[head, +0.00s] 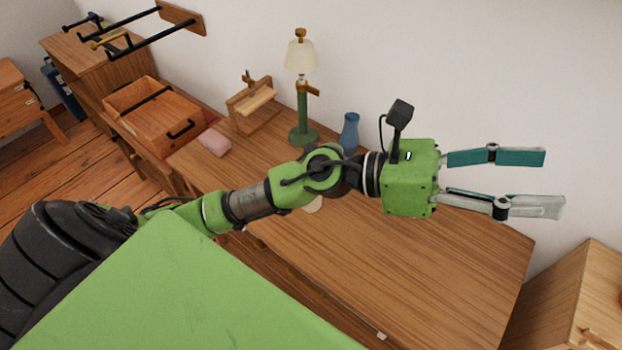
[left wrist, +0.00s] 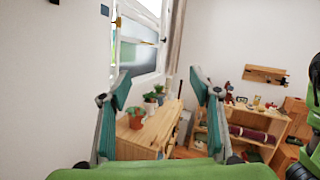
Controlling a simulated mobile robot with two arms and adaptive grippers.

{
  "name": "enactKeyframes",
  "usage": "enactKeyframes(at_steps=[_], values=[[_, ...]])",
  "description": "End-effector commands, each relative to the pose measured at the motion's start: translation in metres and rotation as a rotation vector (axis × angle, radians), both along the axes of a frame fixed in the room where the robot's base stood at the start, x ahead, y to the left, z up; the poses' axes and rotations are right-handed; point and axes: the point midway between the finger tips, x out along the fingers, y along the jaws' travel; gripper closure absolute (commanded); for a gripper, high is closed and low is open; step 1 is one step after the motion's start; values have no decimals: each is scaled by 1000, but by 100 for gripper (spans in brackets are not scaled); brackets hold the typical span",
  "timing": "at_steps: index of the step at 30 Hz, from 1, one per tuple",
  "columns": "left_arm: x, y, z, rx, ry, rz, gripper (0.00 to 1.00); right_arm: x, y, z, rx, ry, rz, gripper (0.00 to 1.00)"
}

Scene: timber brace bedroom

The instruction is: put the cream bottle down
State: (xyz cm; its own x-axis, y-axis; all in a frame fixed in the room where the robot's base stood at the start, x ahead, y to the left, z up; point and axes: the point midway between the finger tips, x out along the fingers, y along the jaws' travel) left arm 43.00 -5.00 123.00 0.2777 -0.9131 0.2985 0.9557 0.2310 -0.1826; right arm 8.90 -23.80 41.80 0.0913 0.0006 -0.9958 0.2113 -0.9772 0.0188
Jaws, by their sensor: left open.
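My left gripper (head: 553,181) reaches out to the right above the wooden desk (head: 440,275). Its two fingers are spread apart with nothing between them. In the left wrist view the fingers (left wrist: 160,75) are also apart and empty. A small cream-coloured patch (head: 314,205) shows on the desk just below my left arm. The arm hides most of it, so I cannot tell if it is the cream bottle. No other cream bottle shows. My right gripper is not in view.
A blue vase (head: 349,132), a green lamp (head: 303,115), a wooden stand (head: 250,103) and a pink cloth-like item (head: 214,142) are on the desk. A wooden cabinet (head: 575,290) stands at right. Potted plants (left wrist: 150,105) show in the wrist view. The desk's right part is clear.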

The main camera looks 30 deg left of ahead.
Motion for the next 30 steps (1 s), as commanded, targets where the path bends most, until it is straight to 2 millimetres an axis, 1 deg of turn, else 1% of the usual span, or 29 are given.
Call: enactKeyframes(at_steps=[1, 2, 3, 4, 5, 6, 7, 8, 9, 11, 12, 13, 14, 15, 17, 18, 21, 24, 25, 28, 30], values=[[-11, -9, -18, 148, -131, -45, 43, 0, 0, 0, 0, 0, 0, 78], [-18, -13, -32, 239, -209, -75, 43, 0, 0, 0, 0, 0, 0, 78], [-24, -15, -54, 363, -310, -114, 43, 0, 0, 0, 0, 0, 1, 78], [-27, -14, -70, 456, -382, -145, 43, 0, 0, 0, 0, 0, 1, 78], [-28, -9, -88, 551, -451, -174, 43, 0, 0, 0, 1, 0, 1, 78], [-27, 0, -111, 678, -539, -215, 43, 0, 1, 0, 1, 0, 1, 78], [-25, 9, -128, 776, -601, -244, 43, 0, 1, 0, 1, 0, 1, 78], [-21, 21, -145, 873, -659, -275, 43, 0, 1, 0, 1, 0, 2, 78], [-14, 41, -166, 1005, -729, -317, 43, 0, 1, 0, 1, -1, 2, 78], [1, 78, -191, 1204, -818, -382, 43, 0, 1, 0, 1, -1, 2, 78], [12, 106, -204, 1337, -863, -426, 43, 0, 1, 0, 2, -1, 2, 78], [20, 128, -212, 1433, -890, -458, 43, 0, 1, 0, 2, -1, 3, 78], [29, 152, -217, 1529, -911, -489, 43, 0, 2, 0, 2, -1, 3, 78], [39, 182, -220, 1646, -927, -531, 43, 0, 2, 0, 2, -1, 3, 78], [52, 225, -219, 1808, -933, -590, 43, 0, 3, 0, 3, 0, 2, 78], [58, 252, -216, 1902, -927, -625, 43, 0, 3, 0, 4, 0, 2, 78], [67, 304, -204, 2081, -892, -697, 43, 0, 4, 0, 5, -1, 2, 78], [70, 335, -194, 2186, -854, -743, 43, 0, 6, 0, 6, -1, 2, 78], [71, 341, -192, 2205, -844, -751, 43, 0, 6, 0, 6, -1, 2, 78], [73, 353, -196, 2235, -827, -769, 43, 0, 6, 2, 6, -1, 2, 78], [75, 357, -205, 2237, -823, -774, 43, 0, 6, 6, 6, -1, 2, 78]])
